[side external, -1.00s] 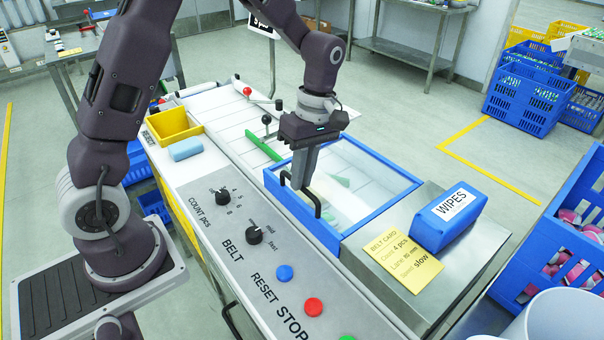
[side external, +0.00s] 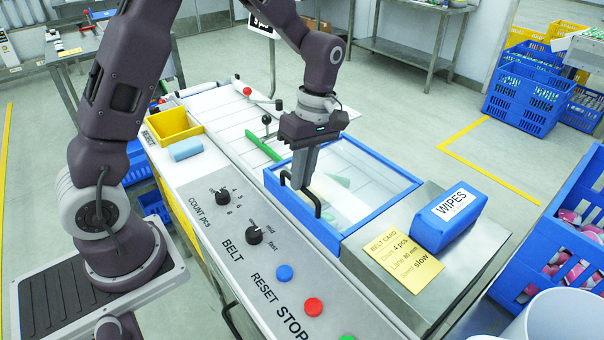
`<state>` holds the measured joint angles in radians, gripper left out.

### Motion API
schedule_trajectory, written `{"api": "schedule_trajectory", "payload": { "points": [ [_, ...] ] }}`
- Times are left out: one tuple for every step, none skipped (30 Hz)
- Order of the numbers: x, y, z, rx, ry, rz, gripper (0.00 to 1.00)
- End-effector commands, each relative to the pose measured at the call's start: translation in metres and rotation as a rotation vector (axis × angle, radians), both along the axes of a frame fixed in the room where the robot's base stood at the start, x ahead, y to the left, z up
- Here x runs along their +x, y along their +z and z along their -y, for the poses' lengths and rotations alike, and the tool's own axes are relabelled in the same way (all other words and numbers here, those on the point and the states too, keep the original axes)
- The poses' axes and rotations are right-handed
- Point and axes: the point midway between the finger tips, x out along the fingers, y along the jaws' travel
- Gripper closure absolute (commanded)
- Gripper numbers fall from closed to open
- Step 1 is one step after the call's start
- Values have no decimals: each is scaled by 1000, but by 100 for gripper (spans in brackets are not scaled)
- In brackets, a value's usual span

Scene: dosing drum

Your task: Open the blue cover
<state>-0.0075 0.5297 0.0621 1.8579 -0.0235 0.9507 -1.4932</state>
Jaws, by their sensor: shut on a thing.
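The blue cover (side external: 385,171) is a blue frame around a clear pane, lying flat over the belt housing in the side external view. A black bar handle (side external: 312,198) stands on its near left edge. My gripper (side external: 302,184) points down at this edge and is shut on the handle. The fingers hide part of the handle. Pale and green shapes show dimly through the pane.
A control panel with a count knob (side external: 222,196), a belt knob (side external: 254,235), a blue button (side external: 285,273) and a red button (side external: 313,307) lies in front. A wipes pack (side external: 449,221) and yellow belt card (side external: 403,262) sit right of the cover. A yellow bin (side external: 174,124) and a blue sponge (side external: 186,149) are at left.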

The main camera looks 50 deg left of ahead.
Motion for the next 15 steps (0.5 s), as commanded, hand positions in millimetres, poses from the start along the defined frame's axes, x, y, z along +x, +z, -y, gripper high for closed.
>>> {"api": "schedule_trajectory", "payload": {
  "points": [
    [0, 0, 0, -1, 0, 1, 100],
    [0, 0, 0, -1, 0, 1, 100],
    [0, 0, 0, -1, 0, 1, 100],
    [0, 0, 0, -1, 0, 1, 100],
    [0, 0, 0, -1, 0, 1, 100],
    [0, 0, 0, -1, 0, 1, 100],
    [0, 0, 0, -1, 0, 1, 100],
    [0, 0, 0, -1, 0, 1, 100],
    [0, 0, 0, -1, 0, 1, 100],
    [0, 0, 0, -1, 0, 1, 100],
    [0, 0, 0, -1, 0, 1, 100],
    [0, 0, 0, -1, 0, 1, 100],
    [0, 1, 0, -1, 0, 1, 100],
    [1, 2, 0, -1, 0, 1, 100],
    [1, 3, 0, -1, 0, 2, 100]
  ]
}}
